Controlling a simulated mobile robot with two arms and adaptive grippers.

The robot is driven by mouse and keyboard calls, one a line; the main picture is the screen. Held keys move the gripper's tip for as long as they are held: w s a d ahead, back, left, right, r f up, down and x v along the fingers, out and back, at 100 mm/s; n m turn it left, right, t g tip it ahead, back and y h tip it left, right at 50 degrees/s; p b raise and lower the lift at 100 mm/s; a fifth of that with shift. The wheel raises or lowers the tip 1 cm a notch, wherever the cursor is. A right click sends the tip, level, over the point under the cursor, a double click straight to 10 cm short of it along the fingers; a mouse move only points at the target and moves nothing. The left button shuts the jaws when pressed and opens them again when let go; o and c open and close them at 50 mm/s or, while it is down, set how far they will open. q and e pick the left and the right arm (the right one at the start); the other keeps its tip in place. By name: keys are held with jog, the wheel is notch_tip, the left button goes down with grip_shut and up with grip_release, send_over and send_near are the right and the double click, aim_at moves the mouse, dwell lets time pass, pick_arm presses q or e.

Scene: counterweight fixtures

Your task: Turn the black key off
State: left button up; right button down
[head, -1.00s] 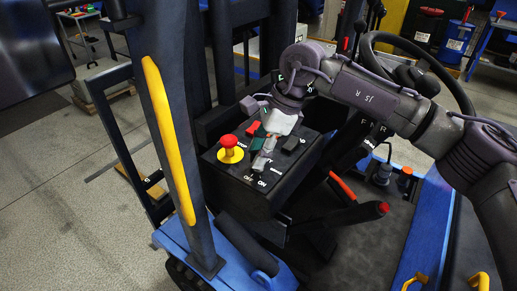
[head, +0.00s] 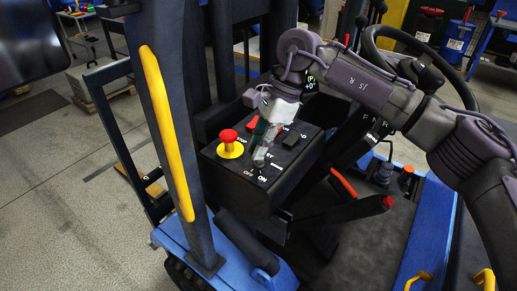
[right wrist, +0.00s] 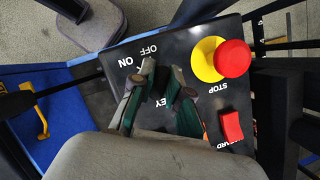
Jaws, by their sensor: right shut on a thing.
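My right gripper (head: 260,163) is over the black control panel (head: 228,168), at its KEY label and close to the OFF and ON marks. The right wrist view also shows this gripper (right wrist: 163,82), with its green and grey fingers angled down to the panel (right wrist: 190,45). It is shut on the black key, which is mostly hidden between the fingertips. I cannot make out which mark the key points to. My left gripper is not in view.
A red stop button (head: 229,137) on a yellow base stands beside the gripper, with a red rocker switch (head: 252,124) near it. A black switch (head: 291,139) is on the other side. A red-tipped lever (head: 388,202) and steering wheel (head: 458,80) are to the right.

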jog(key=n+g+b, duration=0.1)
jog(key=n, duration=0.2)
jog(key=shift+h, duration=0.3)
jog(key=shift+n+g+h, duration=0.4)
jog(key=shift+n+h, duration=0.1)
jog(key=shift+n, duration=1.1)
jog(key=c, duration=1.1)
grip_release()
jog(key=shift+c, duration=0.2)
jog(key=v, duration=1.2)
